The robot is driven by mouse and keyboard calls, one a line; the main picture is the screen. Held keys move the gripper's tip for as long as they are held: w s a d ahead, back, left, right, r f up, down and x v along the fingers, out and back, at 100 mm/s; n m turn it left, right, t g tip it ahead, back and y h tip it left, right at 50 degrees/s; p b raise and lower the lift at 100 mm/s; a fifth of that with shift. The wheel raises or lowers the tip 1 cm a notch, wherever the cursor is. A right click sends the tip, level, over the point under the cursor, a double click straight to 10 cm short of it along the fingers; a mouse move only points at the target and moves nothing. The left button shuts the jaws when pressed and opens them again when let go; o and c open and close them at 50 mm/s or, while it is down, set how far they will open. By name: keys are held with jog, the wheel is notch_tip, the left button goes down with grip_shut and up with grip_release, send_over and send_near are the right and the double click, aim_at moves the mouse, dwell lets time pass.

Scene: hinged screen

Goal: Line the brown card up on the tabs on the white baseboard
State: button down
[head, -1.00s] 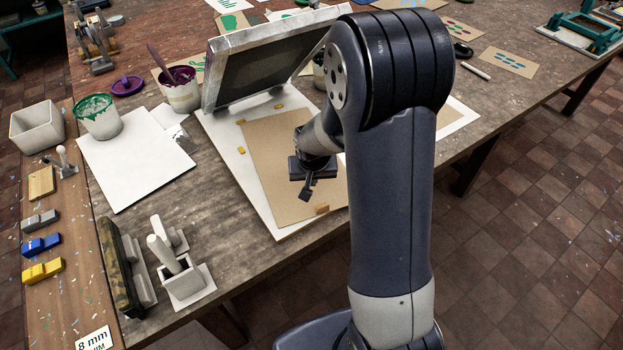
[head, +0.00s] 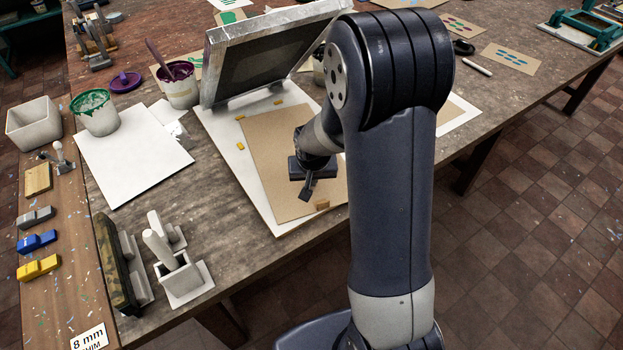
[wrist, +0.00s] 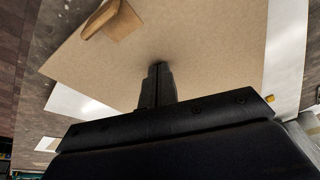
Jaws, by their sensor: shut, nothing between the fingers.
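The brown card (head: 265,150) lies flat on the white baseboard (head: 214,125), with strips of board showing along its left and far sides. Small yellow tabs sit on the board: two by the card's left edge (head: 241,147) (head: 240,117) and one beyond its far edge (head: 279,101). The card's left edge appears slightly askew to the board. My arm hides the card's right side.
A tilted framed screen (head: 275,60) rises over the board's far end. Left of the board are a white sheet (head: 130,155), a green paint pot (head: 97,112) and a purple one (head: 178,85). Grey holders (head: 180,275) stand near the table's front edge.

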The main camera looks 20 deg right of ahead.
notch_tip(320, 180, up, 6)
jog(key=p, duration=0.4)
jog(key=shift+r, duration=0.1)
dwell(0.4)
notch_tip(320, 180, down, 7)
jog(key=b, duration=0.4)
jog(key=shift+r, duration=0.2)
jog(key=shift+r+p, duration=0.3)
jog(key=shift+r, duration=0.2)
jog(key=shift+f, duration=0.15)
notch_tip(320, 180, up, 9)
jog(key=p, duration=0.7)
dwell(0.5)
